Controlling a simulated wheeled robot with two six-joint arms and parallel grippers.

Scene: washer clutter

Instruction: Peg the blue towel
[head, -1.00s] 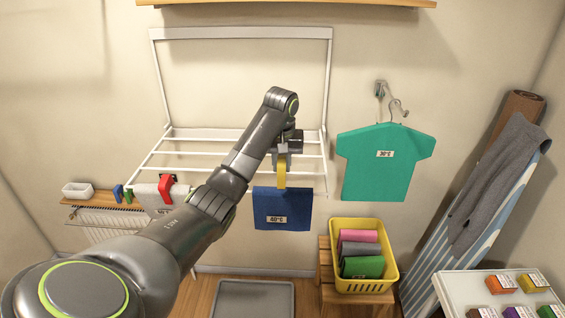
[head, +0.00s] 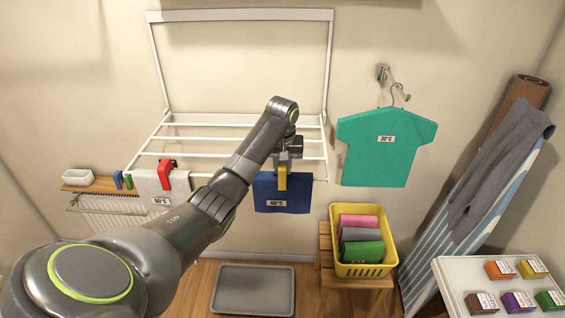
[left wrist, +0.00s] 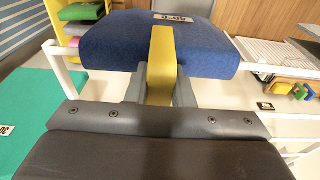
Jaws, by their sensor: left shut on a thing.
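The blue towel (head: 268,192), with a 60°C label, hangs over the front rail of the white drying rack (head: 318,178). My left gripper (head: 283,166) is shut on a yellow peg (head: 282,182) at the towel's top edge. In the left wrist view, the peg (left wrist: 162,60) stands between the fingers (left wrist: 158,88) and overlaps the blue towel (left wrist: 112,45). I cannot tell whether the peg's jaws straddle the rail. My right gripper is not in view.
A pale towel (head: 150,190) with a red peg (head: 166,173) hangs left on the rack. Other pegs (head: 118,180) lie on the shelf. A yellow basket (head: 388,264) of folded cloths stands on a wooden stool. A green shirt (head: 385,150) hangs to the right.

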